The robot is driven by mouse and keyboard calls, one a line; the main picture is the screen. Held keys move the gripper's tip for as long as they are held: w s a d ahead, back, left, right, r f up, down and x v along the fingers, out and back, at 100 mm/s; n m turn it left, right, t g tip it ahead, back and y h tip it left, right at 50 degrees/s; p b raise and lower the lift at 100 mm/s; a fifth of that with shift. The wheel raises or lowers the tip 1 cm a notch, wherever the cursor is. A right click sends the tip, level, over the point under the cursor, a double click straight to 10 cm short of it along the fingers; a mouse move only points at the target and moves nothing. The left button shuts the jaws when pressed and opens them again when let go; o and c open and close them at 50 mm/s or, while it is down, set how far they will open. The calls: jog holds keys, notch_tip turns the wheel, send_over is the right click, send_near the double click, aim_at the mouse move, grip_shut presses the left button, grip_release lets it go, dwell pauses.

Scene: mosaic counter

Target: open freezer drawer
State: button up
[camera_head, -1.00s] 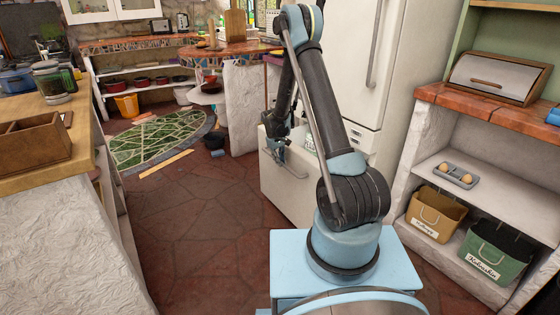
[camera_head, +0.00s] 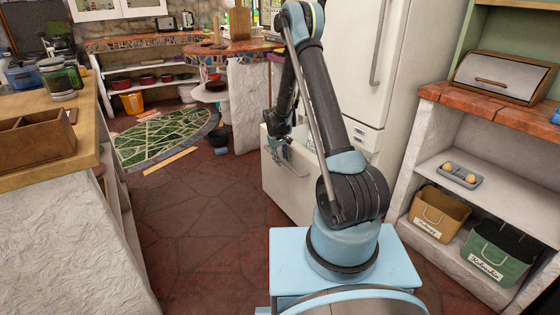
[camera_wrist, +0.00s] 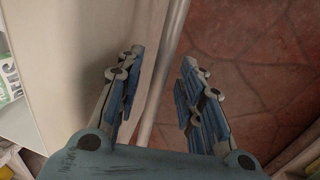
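The white fridge-freezer (camera_head: 350,75) stands behind my arm. Its lower freezer drawer (camera_head: 285,188) is pulled out, with its front standing away from the cabinet. My gripper (camera_head: 276,146) is at the top of the drawer front, near the handle. In the wrist view, the fingers of my gripper (camera_wrist: 160,95) are spread apart. The pale metal handle bar (camera_wrist: 172,70) runs between them, with visible space before the right finger. The left finger overlaps the top edge of the drawer front (camera_wrist: 150,50). Whether it touches the edge, I cannot tell. My arm hides part of the drawer.
A package with green lettering (camera_wrist: 8,80) shows inside the drawer. A shelf unit with a tan basket (camera_head: 440,212) and a green basket (camera_head: 498,252) stands at right. A counter (camera_head: 80,155) is at left. The red floor (camera_head: 200,225) between is clear.

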jog(key=shift+r, duration=0.1)
notch_tip(320, 180, up, 12)
jog(key=s+a, duration=0.1)
jog(key=a, duration=0.1)
jog(key=shift+f, duration=0.25)
jog(key=shift+s, duration=0.1)
